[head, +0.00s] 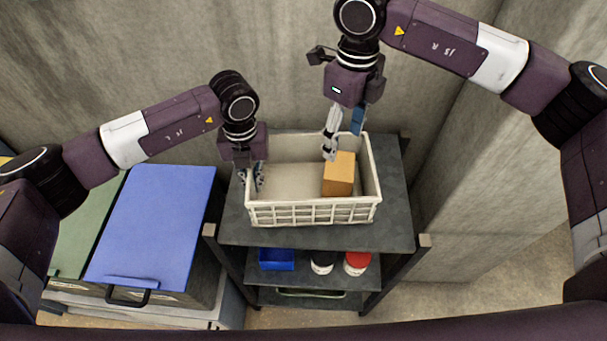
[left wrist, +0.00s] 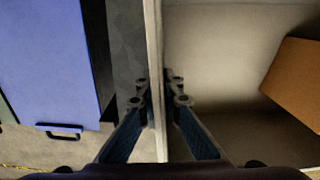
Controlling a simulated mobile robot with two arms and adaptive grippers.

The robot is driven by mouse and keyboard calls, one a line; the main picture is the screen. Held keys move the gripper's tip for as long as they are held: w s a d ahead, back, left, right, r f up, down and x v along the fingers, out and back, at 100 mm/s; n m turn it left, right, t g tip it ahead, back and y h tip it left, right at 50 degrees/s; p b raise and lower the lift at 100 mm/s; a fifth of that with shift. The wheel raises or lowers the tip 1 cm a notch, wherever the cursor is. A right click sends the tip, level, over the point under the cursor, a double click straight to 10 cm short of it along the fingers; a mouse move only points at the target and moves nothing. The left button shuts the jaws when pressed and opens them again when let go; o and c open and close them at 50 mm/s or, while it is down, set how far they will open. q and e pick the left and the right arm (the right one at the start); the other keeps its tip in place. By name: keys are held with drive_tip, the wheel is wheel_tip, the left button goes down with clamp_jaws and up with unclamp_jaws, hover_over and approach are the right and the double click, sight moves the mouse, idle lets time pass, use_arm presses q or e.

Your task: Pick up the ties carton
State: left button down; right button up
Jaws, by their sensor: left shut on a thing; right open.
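The ties carton, a plain orange-brown box (head: 339,174), stands inside a white crate (head: 315,213) at its right side. Part of the carton (left wrist: 296,80) also shows at the right edge of the left wrist view. My left gripper (head: 250,182) is shut on the crate's left wall; in the left wrist view its fingers (left wrist: 157,92) lie on either side of the wall (left wrist: 153,45). My right gripper (head: 344,142) is open and points down just above the carton's back edge. Whether its fingers touch the carton cannot be told.
The crate stands on a dark grey shelf top (head: 398,210). Below are a blue bin (head: 276,259), a dark jar (head: 322,262) and a red-lidded jar (head: 357,263). A blue-lidded container (head: 155,225) stands at left. Grey walls close the back and right. The crate's left part is empty.

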drive_tip(key=shift+o, duration=1.3)
drive_tip(key=shift+s+a+f+y, duration=0.2)
drive_tip(key=shift+y, duration=0.1)
drive_tip(key=o, duration=0.3)
drive_tip(key=s+a+f+n+y, duration=0.1)
drive_tip(key=s+a+n+g+y, duration=0.1)
drive_tip(key=shift+s+f+g+y, duration=0.1)
drive_tip(key=shift+f+g+y, duration=0.2)
drive_tip(key=shift+f, duration=0.05)
drive_tip(key=y, duration=0.1)
drive_tip(key=n, duration=0.1)
drive_tip(key=s+y, duration=0.1)
drive_tip(key=shift+a+f+n+g+y, duration=0.25)
drive_tip(key=shift+n+g+y, duration=0.05)
drive_tip(key=shift+n+g, duration=0.1)
drive_tip(key=n+y, duration=0.1)
drive_tip(key=y, duration=0.1)
drive_tip(key=n+t+y, duration=0.1)
drive_tip(key=t+y, duration=0.4)
drive_tip(key=y, duration=0.1)
approach(343, 166)
drive_tip(key=x, duration=0.9)
drive_tip(key=shift+w, duration=0.1)
